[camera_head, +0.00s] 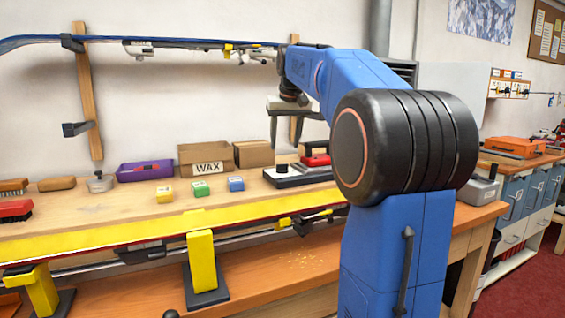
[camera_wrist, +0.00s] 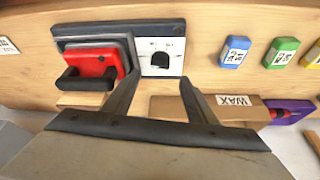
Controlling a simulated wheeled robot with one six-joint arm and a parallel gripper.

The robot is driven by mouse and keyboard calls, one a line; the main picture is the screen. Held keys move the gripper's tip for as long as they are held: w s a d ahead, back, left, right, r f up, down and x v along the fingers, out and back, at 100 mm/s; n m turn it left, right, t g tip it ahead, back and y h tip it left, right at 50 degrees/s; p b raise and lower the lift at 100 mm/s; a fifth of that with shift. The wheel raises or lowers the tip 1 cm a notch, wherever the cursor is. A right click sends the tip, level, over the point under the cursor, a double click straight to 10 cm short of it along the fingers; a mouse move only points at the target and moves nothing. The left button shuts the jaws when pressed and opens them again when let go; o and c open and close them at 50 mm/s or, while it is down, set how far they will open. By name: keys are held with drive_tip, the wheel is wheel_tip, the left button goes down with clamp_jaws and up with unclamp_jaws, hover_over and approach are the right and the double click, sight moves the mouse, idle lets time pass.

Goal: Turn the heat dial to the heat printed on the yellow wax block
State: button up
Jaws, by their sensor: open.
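The yellow wax block (camera_head: 164,195) stands on the wooden bench, left of a green and a blue block. Its label is too small to read; in the wrist view the yellow block (camera_wrist: 312,56) is cut off by the right edge. The heat dial is a black knob (camera_wrist: 160,59) on a white panel with small, unreadable marks, beside a red iron (camera_wrist: 92,68). In the head view the dial (camera_head: 283,169) looks small and dark. My gripper (camera_head: 284,142) is open and empty above the dial; in the wrist view the fingertips (camera_wrist: 160,78) lie either side just below it.
The green block (camera_head: 200,189) and blue block (camera_head: 236,184) sit near the dial. A cardboard WAX box (camera_head: 205,158) and purple tray (camera_head: 145,170) stand behind. A yellow ski (camera_head: 100,237) runs along the bench front; another ski (camera_head: 40,40) hangs on the wall.

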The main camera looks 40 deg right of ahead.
sight(283, 171)
drive_tip(key=x, duration=0.8)
drive_tip(key=shift+w+d+f, duration=0.1)
drive_tip(key=shift+f, duration=0.25)
drive_tip(key=c, duration=1.1)
